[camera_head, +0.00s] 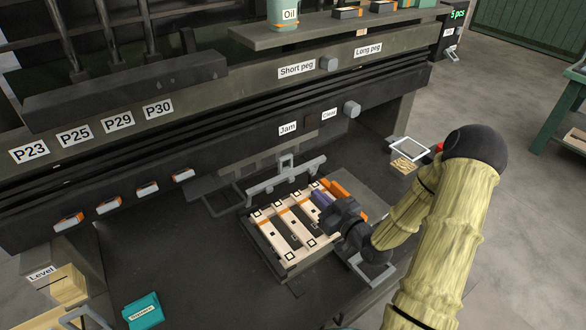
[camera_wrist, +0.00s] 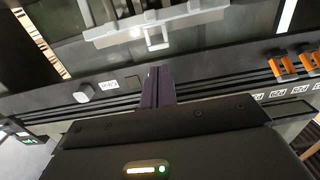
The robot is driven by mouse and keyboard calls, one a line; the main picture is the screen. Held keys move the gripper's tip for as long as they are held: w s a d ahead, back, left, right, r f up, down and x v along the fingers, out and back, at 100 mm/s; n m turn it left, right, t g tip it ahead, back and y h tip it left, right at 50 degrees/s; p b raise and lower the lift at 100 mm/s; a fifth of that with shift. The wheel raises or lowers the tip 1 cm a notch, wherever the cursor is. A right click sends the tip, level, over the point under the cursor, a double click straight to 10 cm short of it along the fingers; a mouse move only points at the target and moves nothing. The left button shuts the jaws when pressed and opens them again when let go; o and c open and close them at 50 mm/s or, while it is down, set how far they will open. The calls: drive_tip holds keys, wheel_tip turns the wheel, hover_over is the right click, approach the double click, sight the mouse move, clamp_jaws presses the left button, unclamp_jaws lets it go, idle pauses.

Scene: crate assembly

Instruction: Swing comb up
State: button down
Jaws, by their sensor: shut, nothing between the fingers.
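The comb looks to be the light grey bar (camera_head: 287,176) with a square loop handle, at the back edge of the crate in the head view. The bar also shows in the wrist view (camera_wrist: 188,20), with its loop hanging below it in the picture. My gripper (camera_head: 322,200) is over the right part of the crate, in front of the bar and to its right. Its purple fingers (camera_wrist: 158,84) are shut and empty, apart from the bar and loop. Whether the bar has teeth is too small to tell.
The crate of pale slats (camera_head: 290,254) lies on the dark table (camera_head: 190,262). Orange pieces (camera_head: 341,188) lie at its right. The machine front with a Jam label (camera_head: 288,128) and knobs rises behind. A teal box (camera_head: 142,310) sits front left.

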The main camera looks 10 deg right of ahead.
sight(286, 159)
drive_tip(key=shift+d+r+t, duration=0.2)
drive_tip(key=shift+r+t, duration=0.05)
drive_tip(key=shift+t, duration=0.15)
drive_tip(key=p+x, duration=0.4)
drive_tip(key=x, duration=1)
drive_tip(key=shift+s, duration=0.1)
